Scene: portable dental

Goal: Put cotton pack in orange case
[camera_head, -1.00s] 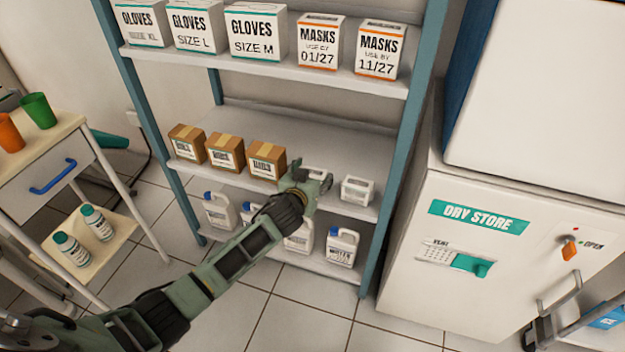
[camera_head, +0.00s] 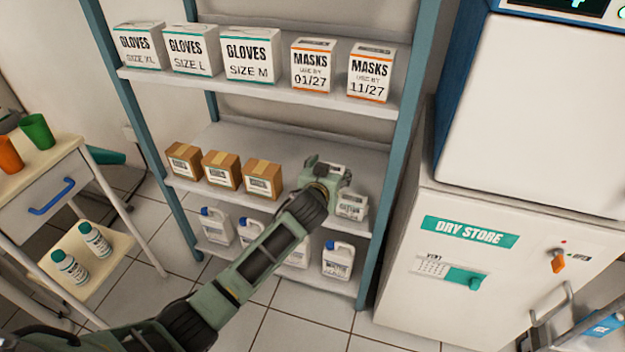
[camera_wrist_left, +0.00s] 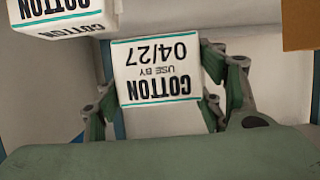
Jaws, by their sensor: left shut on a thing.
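My left gripper (camera_head: 326,172) is over the right part of the middle shelf, shut on a white cotton pack (camera_head: 334,168). In the left wrist view the held cotton pack (camera_wrist_left: 160,70) shows upside down, reading "COTTON USE BY 04/27" with teal lines, between the green fingers (camera_wrist_left: 165,100). A second cotton pack (camera_head: 351,207) stands on the shelf just right of and below the gripper. It also shows at the top left of the left wrist view (camera_wrist_left: 62,14). No orange case is in view. My right gripper is not in view.
Brown cartons (camera_head: 221,170) stand left of the gripper on the middle shelf (camera_head: 290,142). Glove and mask boxes (camera_head: 251,55) fill the shelf above; white jugs (camera_head: 338,260) stand below. A trolley (camera_head: 45,190) is at left and the dry store cabinet (camera_head: 470,270) at right.

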